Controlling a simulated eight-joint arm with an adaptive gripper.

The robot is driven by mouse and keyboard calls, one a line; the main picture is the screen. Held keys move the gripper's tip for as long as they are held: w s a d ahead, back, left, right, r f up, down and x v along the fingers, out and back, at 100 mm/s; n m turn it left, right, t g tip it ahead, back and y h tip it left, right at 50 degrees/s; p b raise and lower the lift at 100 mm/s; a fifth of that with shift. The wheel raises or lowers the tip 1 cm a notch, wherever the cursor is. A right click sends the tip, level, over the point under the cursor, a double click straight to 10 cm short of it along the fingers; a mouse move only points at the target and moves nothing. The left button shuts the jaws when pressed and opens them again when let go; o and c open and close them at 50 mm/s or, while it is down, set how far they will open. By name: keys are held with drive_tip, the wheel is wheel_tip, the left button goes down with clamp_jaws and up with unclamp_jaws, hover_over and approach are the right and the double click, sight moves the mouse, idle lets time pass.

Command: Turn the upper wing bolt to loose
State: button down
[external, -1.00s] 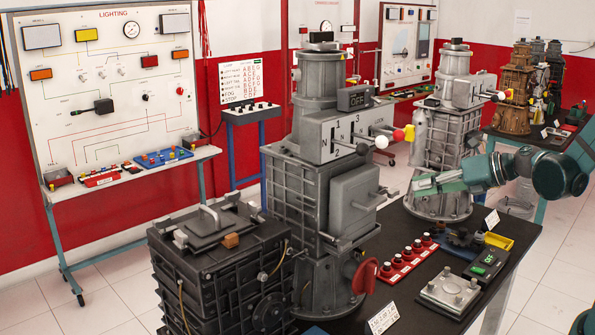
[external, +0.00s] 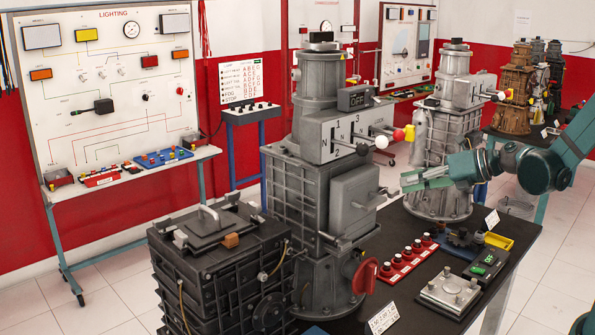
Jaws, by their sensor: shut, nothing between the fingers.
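A small grey winged fitting (external: 383,193) sticks out from the right face of the grey box-shaped cover (external: 352,202) on the central grey trainer; it looks like the upper wing bolt. Its exact turn angle is too small to read. A lower grey bar-shaped fitting (external: 334,238) shows under the cover, and I cannot tell if it is another wing bolt.
Levers with white, red and yellow knobs (external: 381,142) stick out above my gripper. A second grey trainer (external: 440,140) stands behind it. Below are a red button strip (external: 407,257), a red handle (external: 365,276) and a metal plate block (external: 450,293) on the black table (external: 421,283).

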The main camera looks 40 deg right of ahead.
drive_tip(key=shift+a+f+b, duration=0.3)
drive_tip(key=shift+a+b, duration=0.1)
drive_tip(key=shift+a, duration=0.1)
idle(1.1)
drive_tip(key=shift+a+r, duration=0.4)
drive_tip(key=shift+a, duration=0.05)
idle(0.8)
drive_tip(key=shift+s+a+r+b, duration=0.15)
drive_tip(key=shift+a+b, duration=0.15)
drive_tip(key=shift+a, duration=0.2)
idle(0.3)
drive_tip(key=shift+r, duration=0.35)
drive_tip(key=shift+d, duration=0.1)
idle(0.7)
drive_tip(key=s+p, duration=0.1)
drive_tip(key=s, duration=0.4)
drive_tip(key=shift+s, duration=0.35)
drive_tip(key=shift+d+p, duration=0.15)
drive_tip(key=shift+p, duration=0.15)
